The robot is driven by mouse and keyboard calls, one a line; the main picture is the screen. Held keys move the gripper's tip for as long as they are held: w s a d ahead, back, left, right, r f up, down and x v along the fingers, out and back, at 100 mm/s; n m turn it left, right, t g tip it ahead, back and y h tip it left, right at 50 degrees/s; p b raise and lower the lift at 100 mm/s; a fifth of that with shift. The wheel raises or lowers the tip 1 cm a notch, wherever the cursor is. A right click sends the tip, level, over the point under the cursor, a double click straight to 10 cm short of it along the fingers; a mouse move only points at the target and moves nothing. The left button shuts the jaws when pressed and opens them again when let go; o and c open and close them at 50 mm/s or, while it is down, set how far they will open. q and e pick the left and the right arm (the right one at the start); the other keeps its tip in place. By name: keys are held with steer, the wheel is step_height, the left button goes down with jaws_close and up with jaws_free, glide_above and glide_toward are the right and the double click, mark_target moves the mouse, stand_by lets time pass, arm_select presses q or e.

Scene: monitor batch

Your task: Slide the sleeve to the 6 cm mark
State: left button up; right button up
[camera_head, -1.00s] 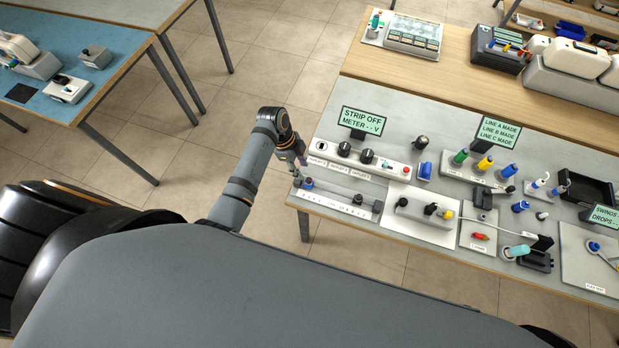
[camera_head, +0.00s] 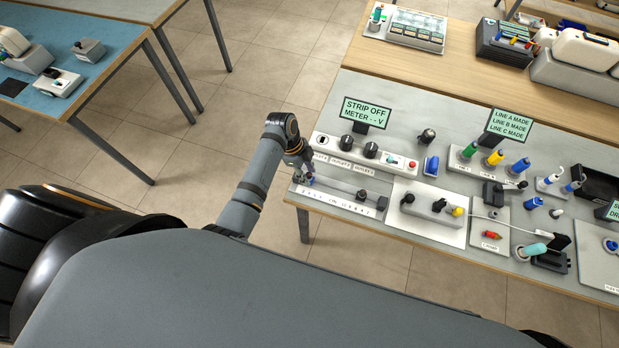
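The scale rail (camera_head: 330,203), a pale strip with small printed marks too small to read, lies along the front left edge of the grey bench. A dark knob (camera_head: 361,196) stands further right on the rail. My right gripper is out of view.
A white board (camera_head: 430,224) with a grey block and plugs lies to the right. The floor left of the bench is clear.

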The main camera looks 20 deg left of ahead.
arm_select(q)
steer(key=shift+c, duration=0.4)
jaws_close()
steer(key=shift+d+r+p, duration=0.1)
steer(key=shift+d+p, duration=0.35)
steer(key=shift+d, duration=0.95)
steer(key=shift+s+d, duration=0.1)
steer(key=shift+d, duration=1)
steer(key=shift+o, duration=1.6)
jaws_free()
steer(key=shift+p, duration=0.4)
